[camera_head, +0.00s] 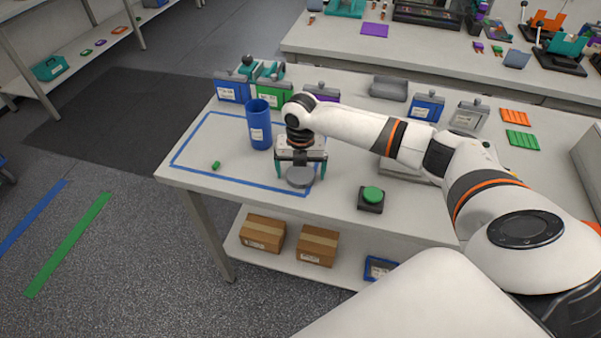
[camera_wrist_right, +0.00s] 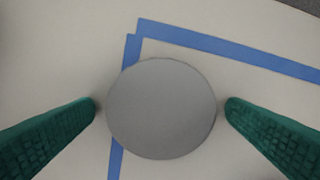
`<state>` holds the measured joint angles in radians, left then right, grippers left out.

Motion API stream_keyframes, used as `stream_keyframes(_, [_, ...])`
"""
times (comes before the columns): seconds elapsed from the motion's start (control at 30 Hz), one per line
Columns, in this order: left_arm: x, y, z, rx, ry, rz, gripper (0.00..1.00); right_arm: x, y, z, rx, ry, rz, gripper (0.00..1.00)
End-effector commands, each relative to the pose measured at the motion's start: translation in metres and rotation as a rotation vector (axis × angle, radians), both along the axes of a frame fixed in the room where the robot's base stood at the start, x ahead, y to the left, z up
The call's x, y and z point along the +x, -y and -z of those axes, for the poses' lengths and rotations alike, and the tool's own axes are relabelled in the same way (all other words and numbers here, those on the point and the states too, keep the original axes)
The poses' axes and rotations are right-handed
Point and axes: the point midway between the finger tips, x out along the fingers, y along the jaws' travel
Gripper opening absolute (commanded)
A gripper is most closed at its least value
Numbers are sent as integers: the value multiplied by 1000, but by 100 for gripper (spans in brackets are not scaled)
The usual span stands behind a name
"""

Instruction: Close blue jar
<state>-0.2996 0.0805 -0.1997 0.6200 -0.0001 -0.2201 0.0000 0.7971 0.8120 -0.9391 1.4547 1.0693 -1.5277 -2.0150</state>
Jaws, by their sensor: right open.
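The blue jar (camera_head: 260,126) stands upright on the table inside the blue tape outline, with its top open. A round grey lid (camera_head: 300,177) lies flat at the right front corner of the tape outline. My right gripper (camera_head: 301,166) is just over the lid, pointing down. In the right wrist view the grey lid (camera_wrist_right: 161,108) sits between the two green fingertips (camera_wrist_right: 162,104). The fingers are open on either side of it, with small gaps. My left gripper is not in view.
A small green cylinder (camera_head: 215,165) lies inside the blue tape outline (camera_head: 196,175). A green button on a dark base (camera_head: 371,198) stands to the right of the lid. Blue and green bins (camera_head: 270,94) stand behind the jar. Cardboard boxes (camera_head: 317,245) sit on the lower shelf.

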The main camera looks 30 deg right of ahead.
Motion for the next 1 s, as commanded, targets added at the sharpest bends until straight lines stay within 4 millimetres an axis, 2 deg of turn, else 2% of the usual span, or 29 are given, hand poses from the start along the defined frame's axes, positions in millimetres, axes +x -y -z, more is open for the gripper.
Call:
stream_keyframes(0.2, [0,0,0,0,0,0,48,0,0,0,0,0,0,95])
stream_keyframes(0.27, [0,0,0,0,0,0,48,0,0,0,1,-1,0,87])
stream_keyframes(0.5, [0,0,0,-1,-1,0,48,0,0,0,1,-1,0,49])
stream_keyframes(0.83, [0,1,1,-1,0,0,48,0,0,-3,1,1,0,49])
stream_keyframes(1.0, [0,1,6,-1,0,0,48,1,0,-25,1,4,-1,49])
